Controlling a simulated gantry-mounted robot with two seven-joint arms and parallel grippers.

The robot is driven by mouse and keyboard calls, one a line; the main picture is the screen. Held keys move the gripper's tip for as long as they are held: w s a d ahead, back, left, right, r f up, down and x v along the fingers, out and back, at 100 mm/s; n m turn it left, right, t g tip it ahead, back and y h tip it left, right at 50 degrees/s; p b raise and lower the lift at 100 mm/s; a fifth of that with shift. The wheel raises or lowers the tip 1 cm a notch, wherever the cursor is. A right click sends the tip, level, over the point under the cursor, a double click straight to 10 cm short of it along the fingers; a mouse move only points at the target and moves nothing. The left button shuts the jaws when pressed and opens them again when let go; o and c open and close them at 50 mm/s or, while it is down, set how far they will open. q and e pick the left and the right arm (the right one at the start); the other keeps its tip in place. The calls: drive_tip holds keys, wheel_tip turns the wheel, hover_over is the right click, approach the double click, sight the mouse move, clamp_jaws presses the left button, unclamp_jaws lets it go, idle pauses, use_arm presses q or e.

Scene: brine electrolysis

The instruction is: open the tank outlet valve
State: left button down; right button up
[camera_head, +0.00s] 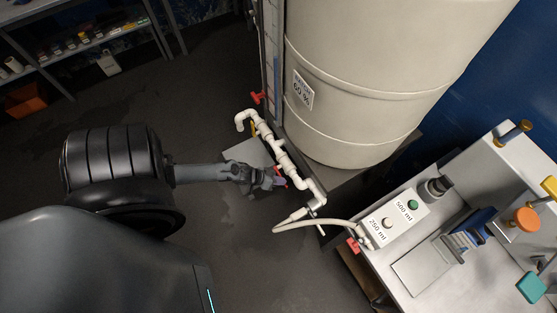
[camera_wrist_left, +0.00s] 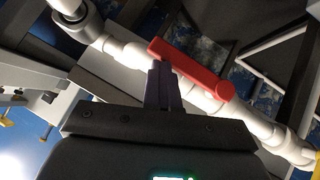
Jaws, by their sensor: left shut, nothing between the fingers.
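A large beige tank (camera_head: 375,75) with a printed label stands at the upper right of the head view. White piping (camera_head: 283,152) runs beside its base. A red lever handle (camera_head: 279,171) on this pipe shows partly beside my left gripper (camera_head: 274,181). In the left wrist view the red lever (camera_wrist_left: 192,69) lies slanted along the white pipe (camera_wrist_left: 123,49). My left gripper's fingers (camera_wrist_left: 163,85) are shut and empty, with their tips close beside the lever. Whether they touch it I cannot tell. My right gripper is not in view.
Another red handle (camera_head: 258,97) sits farther up by the tank. A hose (camera_head: 315,222) leads to a bench (camera_head: 408,275) with a two-button dispenser (camera_head: 396,218) at the right. Shelving (camera_head: 85,45) stands at the upper left. Open floor (camera_head: 215,110) lies left of the pipe.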

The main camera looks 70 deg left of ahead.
use_arm(q)
drive_tip(key=s+d+r+p, duration=0.2)
drive_tip(key=s+r+p, duration=0.55)
drive_tip(key=r, duration=0.35)
drive_tip(key=w+d+r+m, duration=0.1)
drive_tip(key=w+d+r, duration=0.5)
drive_tip(key=d+r, duration=0.35)
drive_tip(key=w+d+r, duration=0.7)
drive_tip(key=d+r, duration=0.2)
drive_tip(key=r, duration=0.2)
drive_tip(key=s+a+r+m+g+y, duration=0.15)
drive_tip(key=s+r+m+g, duration=0.25)
drive_tip(key=s+r+g, duration=0.45)
wheel_tip(320, 180, up, 16)
drive_tip(key=t+p, duration=0.2)
drive_tip(key=p, duration=1.5)
drive_tip(key=shift+s+d, duration=0.2)
drive_tip(key=shift+s, duration=0.2)
